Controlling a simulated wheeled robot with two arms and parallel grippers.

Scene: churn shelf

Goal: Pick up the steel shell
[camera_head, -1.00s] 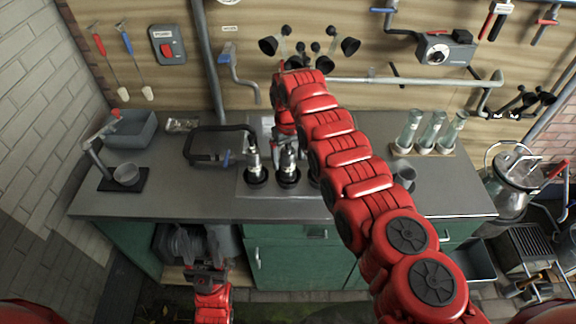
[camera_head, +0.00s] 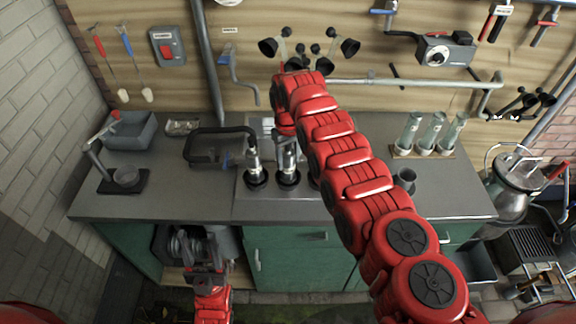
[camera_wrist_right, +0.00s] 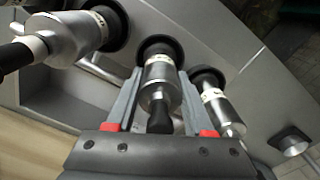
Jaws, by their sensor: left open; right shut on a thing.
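Several steel shells stand in black cups on a grey plate (camera_head: 272,207) on the bench. The middle steel shell (camera_head: 288,163) is upright under my right arm. In the right wrist view this shell (camera_wrist_right: 160,78) sits between the two fingers of my right gripper (camera_wrist_right: 155,95), which is shut on it. Its black lower end still appears at the black cup (camera_wrist_right: 158,48); I cannot tell any lift. A left shell (camera_head: 254,166) stands beside it, and another shell (camera_wrist_right: 216,103) is mostly hidden by my arm in the head view. My left gripper (camera_head: 205,270) is open and empty, low before the cabinet.
A black looped handle (camera_head: 215,160) lies left of the shells. A grey cup (camera_head: 405,180) and a rack of glass tubes (camera_head: 433,136) stand to the right. A grey basin (camera_head: 130,133) is at the back left.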

